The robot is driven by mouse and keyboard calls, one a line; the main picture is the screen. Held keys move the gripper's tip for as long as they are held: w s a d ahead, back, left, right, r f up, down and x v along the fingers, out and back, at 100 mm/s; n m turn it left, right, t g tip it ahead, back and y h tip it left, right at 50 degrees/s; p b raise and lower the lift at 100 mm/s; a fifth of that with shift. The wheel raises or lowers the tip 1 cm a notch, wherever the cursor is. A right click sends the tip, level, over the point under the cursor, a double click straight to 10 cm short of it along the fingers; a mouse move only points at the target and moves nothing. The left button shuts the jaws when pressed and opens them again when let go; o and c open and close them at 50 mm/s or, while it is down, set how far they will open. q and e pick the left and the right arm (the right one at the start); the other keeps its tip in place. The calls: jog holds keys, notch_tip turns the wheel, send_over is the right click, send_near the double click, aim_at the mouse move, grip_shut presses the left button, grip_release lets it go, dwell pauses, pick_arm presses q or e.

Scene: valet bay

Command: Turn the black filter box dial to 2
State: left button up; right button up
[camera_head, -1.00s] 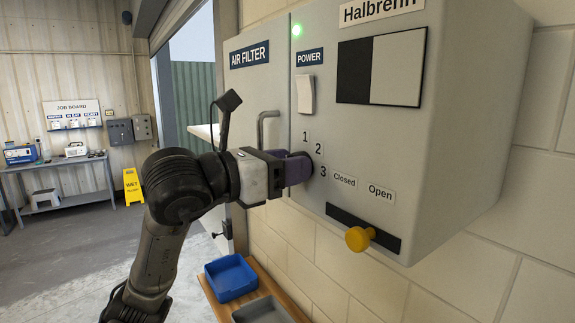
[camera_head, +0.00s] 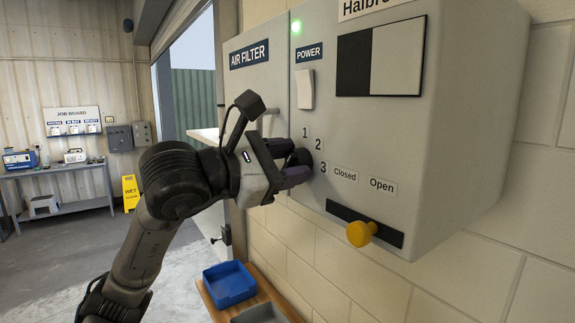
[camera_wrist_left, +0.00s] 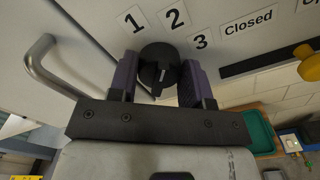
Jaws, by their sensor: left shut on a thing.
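The air filter box (camera_head: 455,120) is a grey wall cabinet with a black round dial (camera_head: 302,157) on its front. The numbers 1, 2 and 3 are printed to the right of the dial. My left gripper (camera_head: 296,170) is shut on the dial. In the left wrist view its purple fingers stand on either side of the black dial (camera_wrist_left: 158,66), with the numbers beyond it. A small pale mark shows on the dial face, but I cannot tell which number it points to. My right gripper is not in view.
A white power switch (camera_head: 305,89) sits above the dial, below a green light. A yellow knob (camera_head: 360,233) on a black slot is lower right. A metal handle (camera_wrist_left: 42,62) is left of the dial. A blue tray (camera_head: 229,283) lies below.

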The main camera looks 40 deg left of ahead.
pick_arm(q)
jog(key=shift+m, duration=0.6)
jog(key=o, duration=0.9)
jog(key=shift+s, duration=0.1)
jog(key=shift+s+a+b, duration=0.1)
jog(key=shift+s+b, duration=0.2)
jog(key=b+v, duration=0.3)
jog(key=v, duration=1)
